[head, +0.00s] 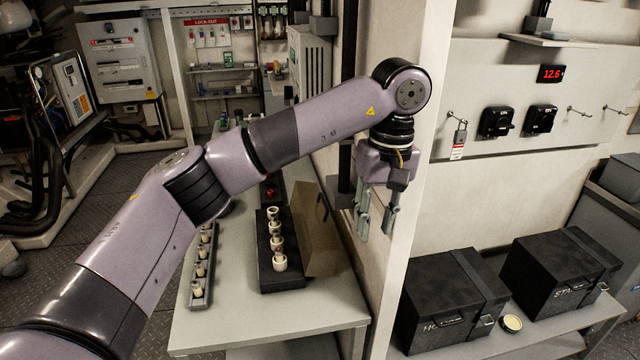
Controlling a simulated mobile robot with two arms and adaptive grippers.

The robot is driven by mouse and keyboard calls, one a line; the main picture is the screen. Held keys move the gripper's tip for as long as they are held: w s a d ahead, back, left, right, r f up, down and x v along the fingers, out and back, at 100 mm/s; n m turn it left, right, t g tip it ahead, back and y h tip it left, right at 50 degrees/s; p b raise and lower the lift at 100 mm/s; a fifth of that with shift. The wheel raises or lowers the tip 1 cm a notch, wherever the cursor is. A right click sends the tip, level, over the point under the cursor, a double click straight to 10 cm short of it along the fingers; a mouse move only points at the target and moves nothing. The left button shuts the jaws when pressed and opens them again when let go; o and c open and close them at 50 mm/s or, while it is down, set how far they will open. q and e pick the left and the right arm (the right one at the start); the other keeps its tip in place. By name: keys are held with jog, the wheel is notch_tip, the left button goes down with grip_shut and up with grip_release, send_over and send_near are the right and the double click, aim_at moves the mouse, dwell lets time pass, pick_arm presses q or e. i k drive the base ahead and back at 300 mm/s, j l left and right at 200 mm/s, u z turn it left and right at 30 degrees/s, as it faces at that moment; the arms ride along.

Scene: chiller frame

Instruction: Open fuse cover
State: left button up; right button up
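A black fuse holder (266,279) with a row of several white cylindrical fuses (278,242) sits on the grey bench. A brownish flat panel (322,240) stands along its right side; it looks like the fuse cover, raised off the fuses, though I cannot make out a hinge. My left gripper (377,225) hangs to the right of the panel, fingers pointing down and apart, with nothing between them. It appears in front of the cream post and clear of the panel. My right gripper is not in view.
A narrow rack (202,265) of white fuses lies left of the holder on the bench (250,325). A cream post (405,230) stands right of the bench. Two black boxes (450,300) (555,270) and a round tin (512,324) sit on the right shelf.

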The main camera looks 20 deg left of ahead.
aim_at(309, 192)
jog(key=i+j, duration=1)
